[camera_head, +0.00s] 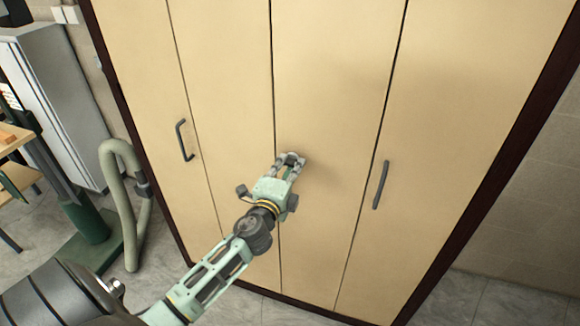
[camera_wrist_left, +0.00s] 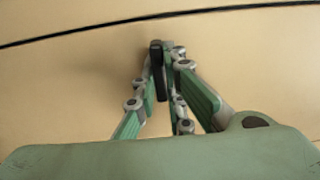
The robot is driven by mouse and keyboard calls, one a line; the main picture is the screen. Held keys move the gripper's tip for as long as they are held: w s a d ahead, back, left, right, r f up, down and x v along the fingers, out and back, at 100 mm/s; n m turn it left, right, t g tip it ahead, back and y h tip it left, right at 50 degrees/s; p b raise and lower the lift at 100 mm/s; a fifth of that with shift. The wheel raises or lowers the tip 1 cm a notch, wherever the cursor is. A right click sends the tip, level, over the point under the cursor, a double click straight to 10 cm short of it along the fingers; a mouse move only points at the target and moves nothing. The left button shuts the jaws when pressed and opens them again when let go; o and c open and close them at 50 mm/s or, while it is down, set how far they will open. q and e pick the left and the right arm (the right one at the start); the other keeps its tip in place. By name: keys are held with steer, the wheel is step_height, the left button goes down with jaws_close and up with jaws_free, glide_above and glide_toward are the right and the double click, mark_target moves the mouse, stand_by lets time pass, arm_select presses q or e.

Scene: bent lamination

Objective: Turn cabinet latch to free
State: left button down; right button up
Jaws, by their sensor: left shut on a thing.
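The cabinet (camera_head: 330,90) is tall, with pale wood doors in a dark frame. Its latch (camera_wrist_left: 155,57) is a small dark piece on the door face, seen in the left wrist view between my fingertips. My left gripper (camera_head: 291,159) is at the door just right of the middle seam, with its fingers closed in on the latch. In the left wrist view the left gripper (camera_wrist_left: 166,62) also shows, its green fingers converging on the latch. In the head view the fingers hide the latch, and its turn angle is hard to tell. My right gripper is not in view.
Dark bar handles stand on the left door (camera_head: 184,141) and the right door (camera_head: 380,185). A thick pale hose (camera_head: 130,200), a green post (camera_head: 88,215) and a grey metal locker (camera_head: 60,100) are at the left. Bare floor (camera_head: 490,300) lies at the lower right.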

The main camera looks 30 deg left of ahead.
arm_select(q)
steer(key=shift+f, duration=0.1)
steer(key=c, duration=1.8)
jaws_free()
steer(key=shift+s, duration=0.1)
steer(key=v, duration=1.2)
